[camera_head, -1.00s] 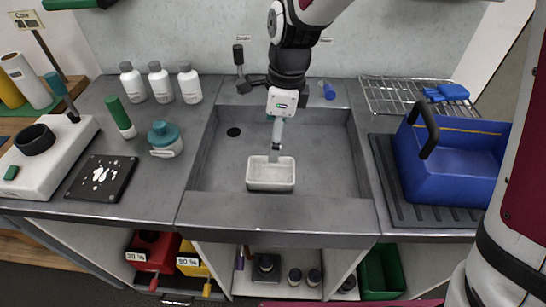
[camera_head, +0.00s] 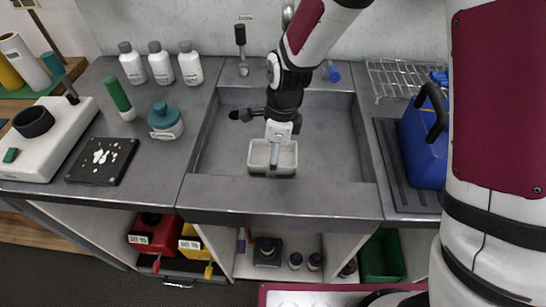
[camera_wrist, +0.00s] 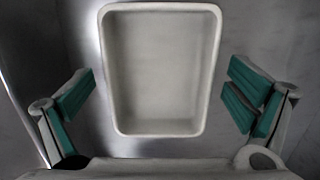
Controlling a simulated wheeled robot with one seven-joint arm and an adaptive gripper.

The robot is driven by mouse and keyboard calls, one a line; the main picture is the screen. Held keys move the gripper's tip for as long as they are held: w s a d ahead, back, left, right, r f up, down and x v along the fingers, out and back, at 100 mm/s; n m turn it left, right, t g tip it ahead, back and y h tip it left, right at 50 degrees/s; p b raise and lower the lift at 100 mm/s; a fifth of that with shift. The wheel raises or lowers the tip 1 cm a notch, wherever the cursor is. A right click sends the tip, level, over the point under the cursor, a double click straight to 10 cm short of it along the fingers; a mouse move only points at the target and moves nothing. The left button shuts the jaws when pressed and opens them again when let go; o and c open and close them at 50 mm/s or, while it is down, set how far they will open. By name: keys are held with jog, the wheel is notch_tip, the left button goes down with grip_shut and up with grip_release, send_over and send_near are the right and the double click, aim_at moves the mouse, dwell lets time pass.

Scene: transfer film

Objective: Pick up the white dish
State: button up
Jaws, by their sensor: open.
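The white dish (camera_head: 285,160) is a small, deep rectangular tray standing upright on the floor of the grey sink, near its front wall. In the wrist view the white dish (camera_wrist: 160,70) looks empty. My gripper (camera_head: 274,160) is over the dish in the head view, hiding part of its inside. In the wrist view my gripper (camera_wrist: 160,100) is open, with one green-padded finger on each side of the dish and a gap to both walls. I cannot tell how far the fingertips are above or beside the dish.
The sink (camera_head: 330,150) is otherwise clear around the dish, with its front ledge (camera_head: 280,195) close by. White bottles (camera_head: 160,63) and a teal-lidded jar (camera_head: 165,122) stand on the left counter.

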jog(key=c, duration=1.4)
